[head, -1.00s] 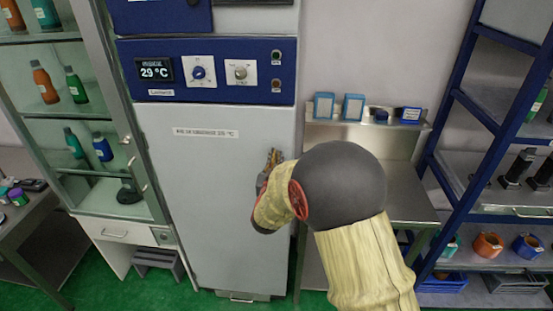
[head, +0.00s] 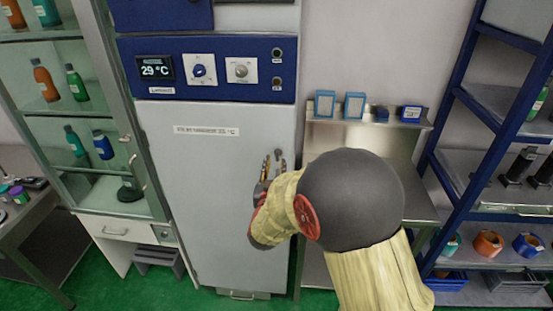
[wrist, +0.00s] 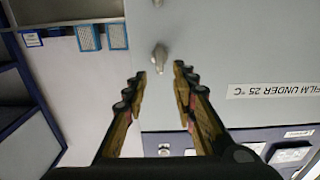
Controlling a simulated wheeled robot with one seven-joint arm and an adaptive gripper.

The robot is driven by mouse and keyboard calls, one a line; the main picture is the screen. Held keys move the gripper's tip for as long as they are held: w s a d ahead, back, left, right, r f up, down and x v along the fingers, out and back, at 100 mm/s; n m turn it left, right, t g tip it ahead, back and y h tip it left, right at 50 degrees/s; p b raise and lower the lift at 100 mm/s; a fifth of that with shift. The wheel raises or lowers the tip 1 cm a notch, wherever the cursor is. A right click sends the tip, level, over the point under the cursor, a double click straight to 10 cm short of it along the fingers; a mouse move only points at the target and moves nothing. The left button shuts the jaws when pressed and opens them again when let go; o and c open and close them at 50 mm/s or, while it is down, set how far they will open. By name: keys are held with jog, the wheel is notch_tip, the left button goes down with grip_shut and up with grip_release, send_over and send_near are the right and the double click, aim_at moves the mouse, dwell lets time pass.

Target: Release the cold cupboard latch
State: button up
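The cold cupboard (head: 215,200) is a tall pale grey door under a blue control panel. Its latch (wrist: 160,58) is a small metal turn handle on the door, seen in the wrist view, which is upside down. My gripper (wrist: 160,78) is open and empty, and the latch lies between and just beyond its two fingertips, touching neither as far as I can see. In the head view my gripper (head: 270,168) is at the right side of the door; I cannot clearly make out the latch there.
The blue panel (head: 130,60) has a 29 °C display and two knobs. A glass cabinet (head: 95,195) with bottles stands left. A steel bench (head: 410,205) and blue shelving (head: 455,150) stand right. Green floor shows in front.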

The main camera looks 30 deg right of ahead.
jog(key=v, duration=0.6)
jog(key=shift+s+a, duration=0.2)
jog(key=shift+s, duration=0.05)
